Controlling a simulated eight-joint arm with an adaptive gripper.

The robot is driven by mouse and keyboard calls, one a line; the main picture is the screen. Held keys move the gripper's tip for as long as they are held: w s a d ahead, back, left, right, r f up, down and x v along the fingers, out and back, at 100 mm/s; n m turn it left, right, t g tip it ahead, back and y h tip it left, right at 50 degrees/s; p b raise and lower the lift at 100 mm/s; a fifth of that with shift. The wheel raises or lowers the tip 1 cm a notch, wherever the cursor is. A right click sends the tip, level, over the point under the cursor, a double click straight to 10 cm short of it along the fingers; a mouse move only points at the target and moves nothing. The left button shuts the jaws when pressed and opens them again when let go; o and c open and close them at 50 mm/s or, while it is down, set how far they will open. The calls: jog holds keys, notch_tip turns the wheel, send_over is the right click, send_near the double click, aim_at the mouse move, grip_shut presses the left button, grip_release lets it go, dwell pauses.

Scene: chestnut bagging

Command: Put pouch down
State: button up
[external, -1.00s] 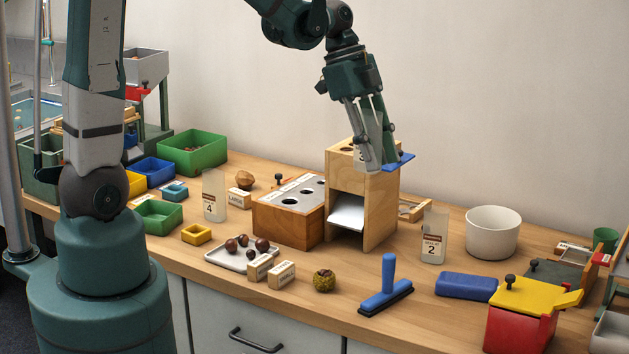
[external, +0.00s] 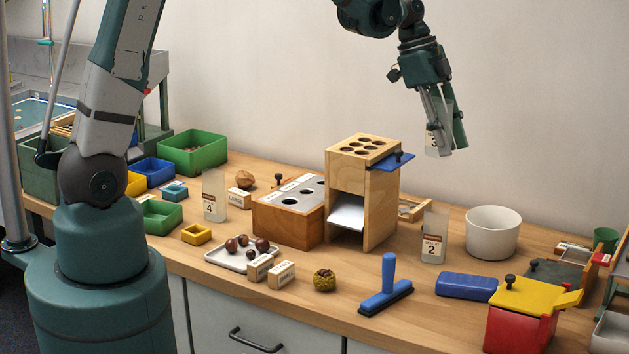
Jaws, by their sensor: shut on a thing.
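My gripper (external: 441,150) is shut on a pouch (external: 433,147), a translucent whitish bag with a printed label. It holds the pouch in the air, above and to the right of the wooden sorting box (external: 385,195). The fingers hide part of the pouch. A pouch labelled 2 (external: 432,237) stands upright on the bench, right of the wooden box. A pouch labelled 4 (external: 213,196) stands upright at the left, near a walnut. The bench (external: 335,295) lies well below the held pouch.
A white bowl (external: 492,233) stands right of pouch 2. A red box with yellow lid (external: 520,320) is at the right front. Bare wood shows between pouch 2 and the wooden box.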

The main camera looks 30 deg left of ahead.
aim_at(506, 211)
jog(key=w+d+f+p, duration=0.2)
jog(key=w+d, duration=0.8)
jog(key=d, duration=0.1)
jog(key=f, duration=0.5)
jog(key=shift+w+d, duration=0.1)
jog(key=shift+d, duration=0.1)
jog(key=shift+f, duration=0.25)
jog(key=shift+f+b, duration=2)
jog(key=shift+f, duration=3.3)
jog(key=o, duration=0.9)
